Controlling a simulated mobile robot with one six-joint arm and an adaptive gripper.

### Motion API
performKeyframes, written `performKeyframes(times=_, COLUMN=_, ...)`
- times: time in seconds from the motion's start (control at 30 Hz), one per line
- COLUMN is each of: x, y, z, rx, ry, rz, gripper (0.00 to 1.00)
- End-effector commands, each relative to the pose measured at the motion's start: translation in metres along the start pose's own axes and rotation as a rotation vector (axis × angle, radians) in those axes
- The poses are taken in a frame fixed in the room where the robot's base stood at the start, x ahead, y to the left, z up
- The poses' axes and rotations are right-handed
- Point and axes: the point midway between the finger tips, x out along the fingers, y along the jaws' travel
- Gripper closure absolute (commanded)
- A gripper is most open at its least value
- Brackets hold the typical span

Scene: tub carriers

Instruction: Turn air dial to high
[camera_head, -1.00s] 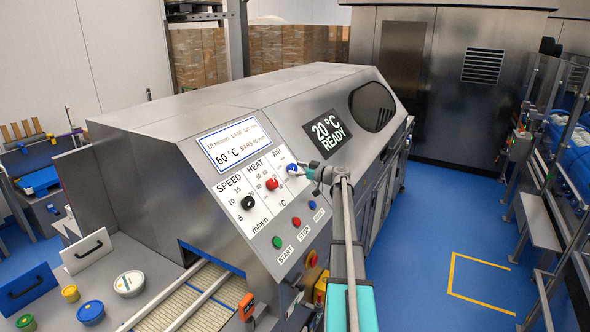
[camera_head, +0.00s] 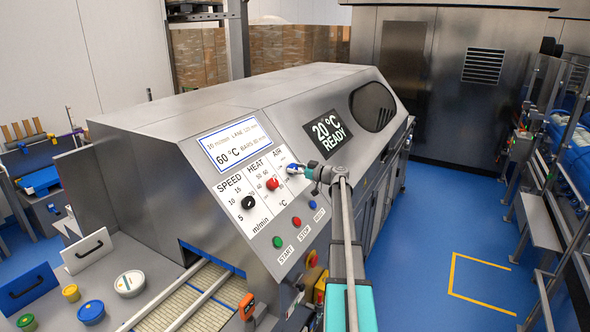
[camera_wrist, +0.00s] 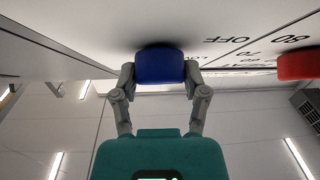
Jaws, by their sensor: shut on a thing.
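The blue air dial (camera_head: 291,168) is on the sloped panel of the steel machine, under the AIR label, at the right end of the dial row. In the wrist view, the dial (camera_wrist: 160,66) sits between both fingertips, with a finger against each side. My gripper (camera_head: 300,171) is shut on it, reaching in from the right; it also shows in the wrist view (camera_wrist: 160,72). My gripper hides part of the dial and the air scale, so I cannot read its setting.
The red heat dial (camera_head: 272,184) is close to the left, with the black speed dial (camera_head: 248,202) beyond it. Start, stop and reset buttons (camera_head: 297,222) lie below. The display (camera_head: 327,133) reads 20 °C READY. Blue floor (camera_head: 430,215) is open to the right.

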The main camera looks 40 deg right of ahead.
Motion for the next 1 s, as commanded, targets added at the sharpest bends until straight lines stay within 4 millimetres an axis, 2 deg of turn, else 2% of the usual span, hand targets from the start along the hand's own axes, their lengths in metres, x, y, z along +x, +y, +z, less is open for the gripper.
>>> performKeyframes(times=0.47, x=-0.0008, y=-0.0018, z=-0.0014, rx=0.096, ry=-0.001, rz=0.088, gripper=0.90)
performKeyframes(times=1.0, x=-0.0006, y=-0.0021, z=-0.0044, rx=0.436, ry=0.002, rz=0.395, gripper=0.90)
